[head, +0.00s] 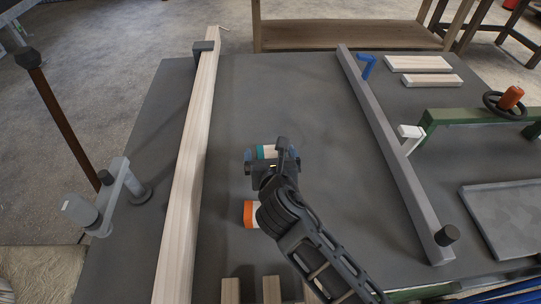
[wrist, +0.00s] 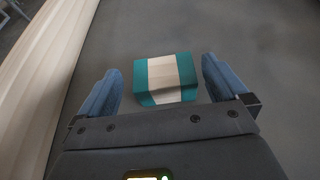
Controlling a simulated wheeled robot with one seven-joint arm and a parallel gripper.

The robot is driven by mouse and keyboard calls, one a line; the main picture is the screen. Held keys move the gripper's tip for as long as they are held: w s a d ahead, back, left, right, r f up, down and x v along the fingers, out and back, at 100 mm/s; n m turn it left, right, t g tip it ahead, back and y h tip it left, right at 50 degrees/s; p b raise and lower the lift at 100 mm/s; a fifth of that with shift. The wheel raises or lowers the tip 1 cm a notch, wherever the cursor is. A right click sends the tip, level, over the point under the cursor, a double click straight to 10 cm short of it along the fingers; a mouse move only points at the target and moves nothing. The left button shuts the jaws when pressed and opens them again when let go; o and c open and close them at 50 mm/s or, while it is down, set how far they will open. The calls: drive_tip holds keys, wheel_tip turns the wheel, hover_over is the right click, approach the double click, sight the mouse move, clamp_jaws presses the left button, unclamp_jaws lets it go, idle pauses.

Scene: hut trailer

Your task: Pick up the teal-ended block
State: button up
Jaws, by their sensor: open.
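The teal-ended block (wrist: 170,77) has a cream middle band and teal ends. It lies on the grey table, in front of and between the fingers in the wrist view. In the head view it shows in part (head: 265,152), with my gripper covering the rest. My gripper (wrist: 162,85) is open, with one blue finger on each side of the block. Small gaps show between the fingers and the block. My gripper also shows near the table's middle in the head view (head: 271,157).
An orange-ended block (head: 250,213) lies close below my gripper, partly behind my arm. A long wooden plank (head: 185,190) runs along the left. A grey bar (head: 395,155) crosses the right side. Wooden pieces (head: 271,289) stand at the near edge. Bare table (head: 300,90) lies beyond my gripper.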

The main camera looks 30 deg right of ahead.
sight(271, 154)
drive_tip(key=x, duration=0.4)
drive_tip(key=shift+d+f, duration=0.2)
drive_tip(key=shift+f, duration=0.2)
drive_tip(key=c, duration=1)
drive_tip(key=shift+r, duration=0.1)
